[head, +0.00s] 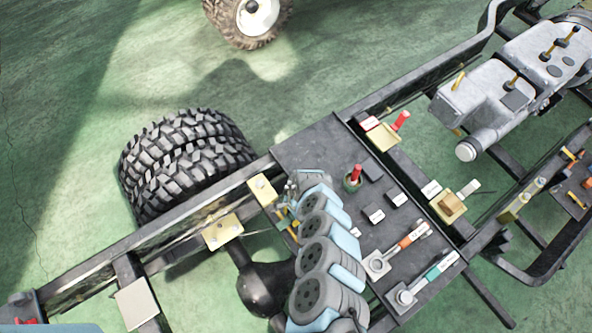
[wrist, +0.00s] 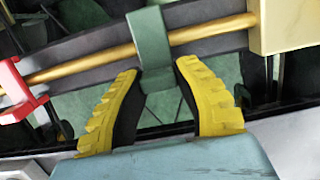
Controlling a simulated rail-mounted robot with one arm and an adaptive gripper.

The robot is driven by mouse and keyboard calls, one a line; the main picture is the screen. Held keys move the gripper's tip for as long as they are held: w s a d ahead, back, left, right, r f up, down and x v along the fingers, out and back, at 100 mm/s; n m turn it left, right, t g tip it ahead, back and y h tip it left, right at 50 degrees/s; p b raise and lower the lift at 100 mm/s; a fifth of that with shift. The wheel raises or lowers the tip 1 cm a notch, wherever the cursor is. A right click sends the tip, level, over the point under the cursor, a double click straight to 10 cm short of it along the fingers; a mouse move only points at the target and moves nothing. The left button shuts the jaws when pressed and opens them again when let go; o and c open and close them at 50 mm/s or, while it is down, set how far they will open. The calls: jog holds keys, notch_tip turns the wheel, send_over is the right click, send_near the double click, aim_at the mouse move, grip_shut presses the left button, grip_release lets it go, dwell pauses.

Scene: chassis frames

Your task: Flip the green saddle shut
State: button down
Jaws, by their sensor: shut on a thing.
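The green saddle (wrist: 150,38) is a band crossing a copper-coloured rod (wrist: 88,64) in the wrist view. Its lower tab sits between the two yellow fingers of my gripper (wrist: 158,76). The fingers are closed in on the tab, one on each side. In the head view my arm covers most of this spot, and I cannot make out the saddle there.
A red clip (wrist: 15,92) is at the rod's left and a pale yellow block (wrist: 283,26) at its right. In the head view, a dark plate (head: 310,150) carries levers and labels. A grey gearbox (head: 495,88) stands at upper right. Green floor lies open at upper left.

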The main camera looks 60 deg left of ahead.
aim_at(292, 216)
jog(key=shift+f, duration=0.1)
dwell(0.4)
jog(key=c, duration=0.7)
grip_release()
jog(key=r, duration=0.3)
jog(key=w+r, duration=0.1)
jog(key=r, duration=0.1)
jog(key=shift+r, duration=0.1)
jog(key=shift+s+r, duration=0.15)
jog(key=shift+r, duration=0.15)
jog(key=shift+r, duration=0.1)
jog(key=shift+w+r, duration=0.3)
jog(key=shift+r, duration=0.25)
